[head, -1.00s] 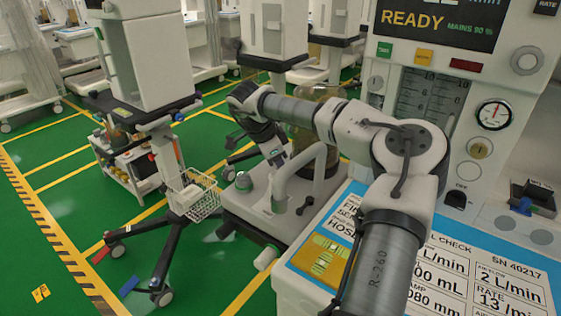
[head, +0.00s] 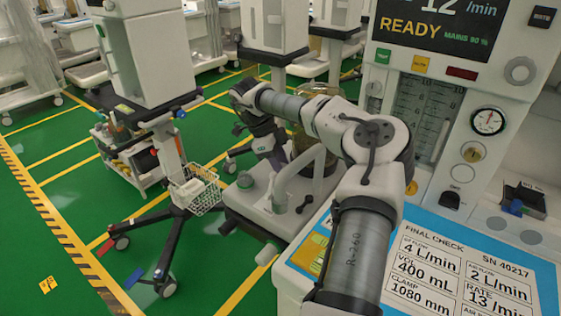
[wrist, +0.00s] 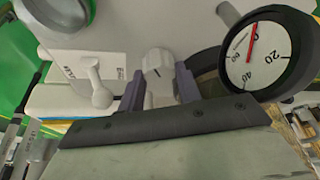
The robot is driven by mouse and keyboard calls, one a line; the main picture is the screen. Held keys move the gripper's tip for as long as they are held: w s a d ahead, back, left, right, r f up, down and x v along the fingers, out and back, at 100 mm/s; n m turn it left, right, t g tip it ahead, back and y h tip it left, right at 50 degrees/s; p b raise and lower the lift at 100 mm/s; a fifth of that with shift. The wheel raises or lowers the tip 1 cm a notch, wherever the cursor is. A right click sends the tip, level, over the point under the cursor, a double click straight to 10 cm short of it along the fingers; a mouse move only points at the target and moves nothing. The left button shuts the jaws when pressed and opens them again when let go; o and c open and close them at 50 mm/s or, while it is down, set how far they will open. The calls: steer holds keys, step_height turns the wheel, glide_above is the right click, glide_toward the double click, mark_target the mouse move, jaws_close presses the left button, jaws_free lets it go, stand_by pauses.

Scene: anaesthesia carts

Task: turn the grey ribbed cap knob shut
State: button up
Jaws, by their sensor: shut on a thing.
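The grey ribbed cap knob (wrist: 158,68) shows in the wrist view as a pale grey cap with a short dark mark on its face. My gripper (wrist: 158,88) has one finger on each side of it and is shut on it. The knob's lower part is hidden by the fingers and the dark gripper body. In the head view my gripper (head: 277,160) points down over the pale machine base. My own wrist hides the knob there.
In the wrist view a round gauge (wrist: 257,55) with a red needle stands close right, and a ball-ended lever (wrist: 97,85) close left.

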steer(key=o, duration=0.7)
steer(key=v, duration=1.4)
steer(key=shift+b, duration=0.3)
steer(key=shift+d, duration=0.15)
